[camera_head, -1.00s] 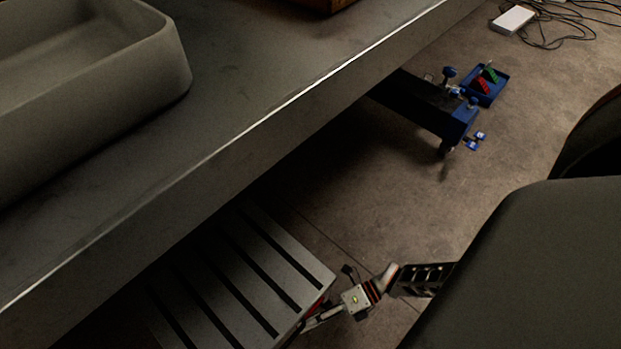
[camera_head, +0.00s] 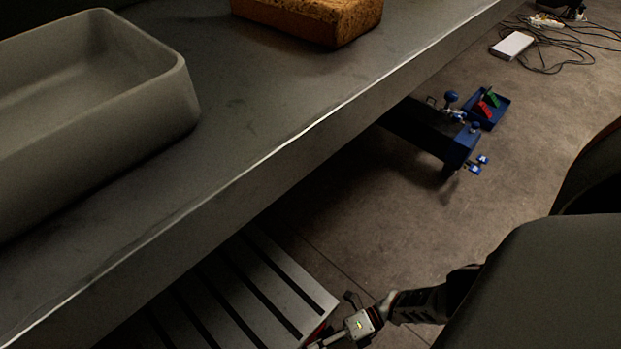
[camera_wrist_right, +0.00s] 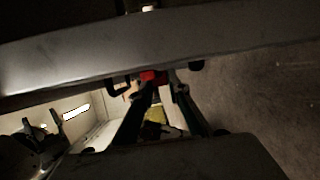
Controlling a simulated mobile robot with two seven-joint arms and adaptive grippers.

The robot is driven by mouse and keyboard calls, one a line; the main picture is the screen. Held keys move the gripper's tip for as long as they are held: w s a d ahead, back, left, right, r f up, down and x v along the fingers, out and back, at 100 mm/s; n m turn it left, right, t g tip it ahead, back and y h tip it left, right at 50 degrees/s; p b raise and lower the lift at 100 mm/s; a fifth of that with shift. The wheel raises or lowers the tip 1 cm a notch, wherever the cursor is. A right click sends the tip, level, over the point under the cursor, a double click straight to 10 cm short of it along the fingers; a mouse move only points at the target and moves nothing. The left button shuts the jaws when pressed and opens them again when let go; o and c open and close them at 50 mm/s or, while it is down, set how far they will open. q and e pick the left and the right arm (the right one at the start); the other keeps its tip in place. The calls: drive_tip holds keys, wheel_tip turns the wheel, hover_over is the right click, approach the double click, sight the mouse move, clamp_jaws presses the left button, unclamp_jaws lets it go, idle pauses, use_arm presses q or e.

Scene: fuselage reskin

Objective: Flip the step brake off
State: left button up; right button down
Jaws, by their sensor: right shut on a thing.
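The grey slatted step (camera_head: 285,290) stands on the floor at the bottom of the head view, partly under the bench. A small red part, seemingly the brake lever (camera_head: 318,331), shows at its right corner. My right gripper (camera_head: 318,342) reaches that corner from the right, its fingertips partly cut off by the picture's bottom edge. In the right wrist view, the red lever (camera_wrist_right: 153,77) sits below a pale bar at the tips of my right gripper's dark fingers (camera_wrist_right: 163,86). The fingers are shut on it; the exact contact is dark. My left gripper is in neither view.
A grey bench (camera_head: 225,150) crosses above the step, with a grey bin (camera_head: 150,105) and a brown block (camera_head: 310,18) on top. A blue-ended stand (camera_head: 455,145) and a blue tray (camera_head: 486,121) are on the floor beyond. The floor between is clear.

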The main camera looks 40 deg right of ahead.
drive_tip(key=shift+s, duration=0.1)
drive_tip(key=c, duration=1.9)
unclamp_jaws()
drive_tip(key=v, duration=1.2)
clamp_jaws()
